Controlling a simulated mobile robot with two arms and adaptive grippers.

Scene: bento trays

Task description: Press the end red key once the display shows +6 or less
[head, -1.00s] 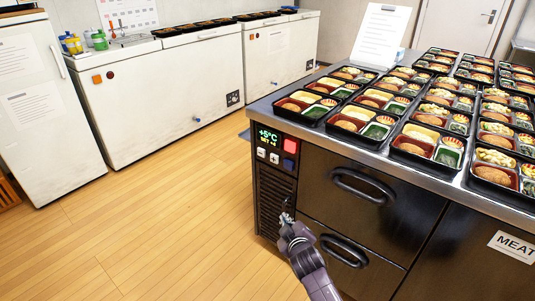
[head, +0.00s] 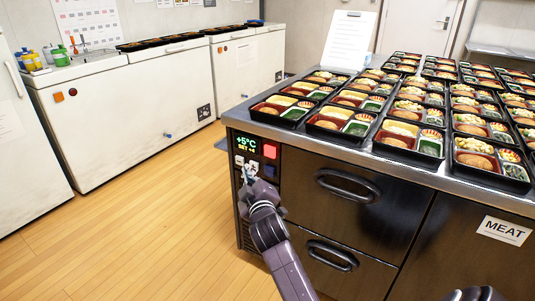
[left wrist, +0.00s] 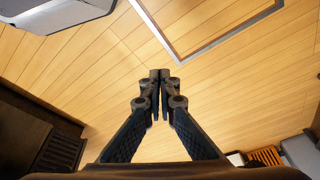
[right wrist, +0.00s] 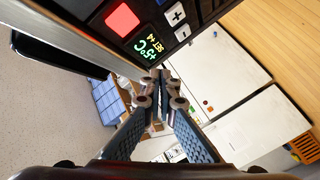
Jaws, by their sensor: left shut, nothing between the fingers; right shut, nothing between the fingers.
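The control panel on the counter's left end has a display (head: 246,144) reading +5°C with SET +4 below. The red key (head: 270,151) is right of the display, and the right wrist view shows it too (right wrist: 122,19). My right gripper (head: 246,176) is shut and empty, its tips just below the white keys and to the lower left of the red key. In the right wrist view its tips (right wrist: 160,78) show near the display (right wrist: 147,47); I cannot tell if they touch the panel. My left gripper (left wrist: 159,78) is shut and empty above the wooden floor.
White plus (right wrist: 176,14) and minus (right wrist: 183,33) keys lie beside the display. A dark blue key (head: 270,171) is below the red one. Bento trays (head: 408,137) cover the counter top. Drawer handles (head: 347,186) stick out of the counter front. Floor to the left is clear.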

